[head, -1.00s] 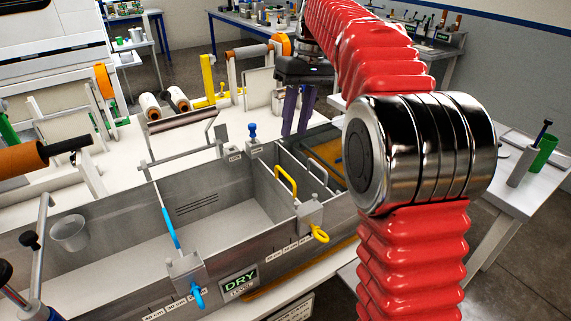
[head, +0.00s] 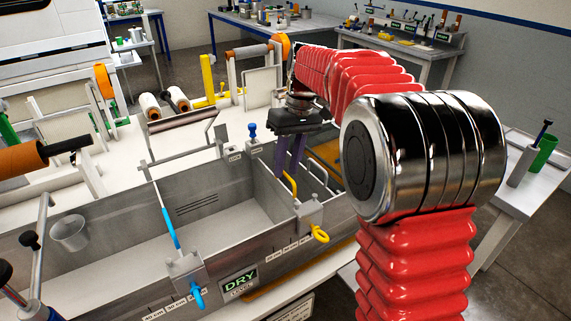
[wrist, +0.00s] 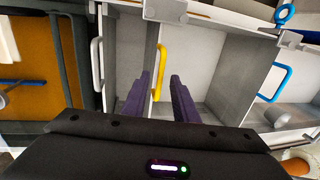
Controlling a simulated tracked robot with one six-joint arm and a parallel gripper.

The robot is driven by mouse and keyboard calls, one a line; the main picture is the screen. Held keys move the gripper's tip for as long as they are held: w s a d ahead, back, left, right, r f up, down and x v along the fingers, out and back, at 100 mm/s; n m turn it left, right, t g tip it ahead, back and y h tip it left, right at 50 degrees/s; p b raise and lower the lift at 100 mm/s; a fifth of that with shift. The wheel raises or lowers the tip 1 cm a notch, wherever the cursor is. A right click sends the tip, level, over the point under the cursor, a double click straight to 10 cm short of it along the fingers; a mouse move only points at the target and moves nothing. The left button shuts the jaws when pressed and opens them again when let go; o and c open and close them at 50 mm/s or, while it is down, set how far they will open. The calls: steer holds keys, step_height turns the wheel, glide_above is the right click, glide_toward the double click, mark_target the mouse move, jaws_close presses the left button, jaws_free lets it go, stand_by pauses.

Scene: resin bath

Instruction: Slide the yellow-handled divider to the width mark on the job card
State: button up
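The yellow-handled divider's handle (head: 290,186) stands upright on a thin metal wall across the steel bath (head: 110,236). Its clamp with a yellow knob (head: 320,235) sits on the front rim. My gripper (head: 290,160) hangs fingers-down above the divider, behind the handle. In the wrist view the purple fingers of my gripper (wrist: 160,95) are spread, one on each side of the divider line, with the yellow handle (wrist: 161,65) ahead between them. Nothing is held. Width labels (head: 176,304) run along the front rim. I cannot make out a readable job card.
A blue-handled divider (head: 170,222) stands to the left in the bath; its handle also shows in the wrist view (wrist: 276,82). A grey handle (head: 318,172) stands close right of the yellow one. A small cup (head: 70,232) hangs inside at left. A DRY sign (head: 239,280) is on the front.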

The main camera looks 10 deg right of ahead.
steer(key=shift+c, duration=0.4)
jaws_close()
stand_by(1.0)
